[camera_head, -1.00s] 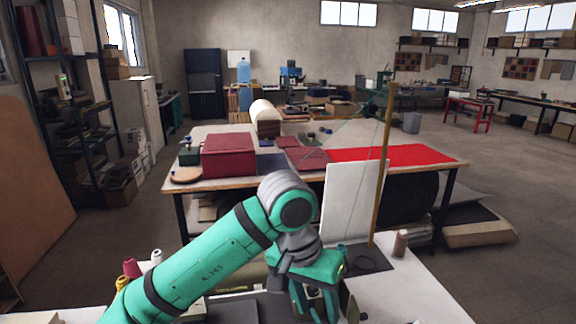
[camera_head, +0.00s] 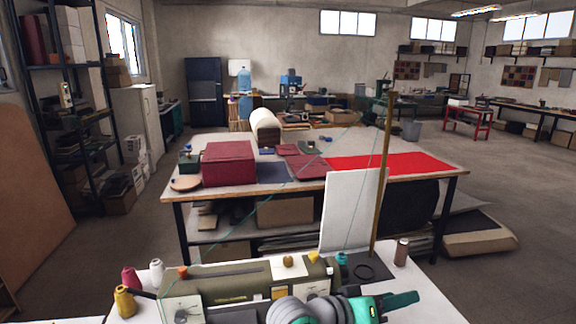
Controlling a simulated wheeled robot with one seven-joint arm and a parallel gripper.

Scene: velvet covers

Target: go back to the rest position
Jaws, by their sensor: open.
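My arm is folded low at the bottom edge of the view, with its grey joint showing near the middle. My gripper (camera_head: 395,302) is teal and points to the right, over the front of the near white table (camera_head: 430,290). It is open, and I see nothing between its fingers. Its lower part is cut off by the bottom edge of the picture.
Open floor lies at the right.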

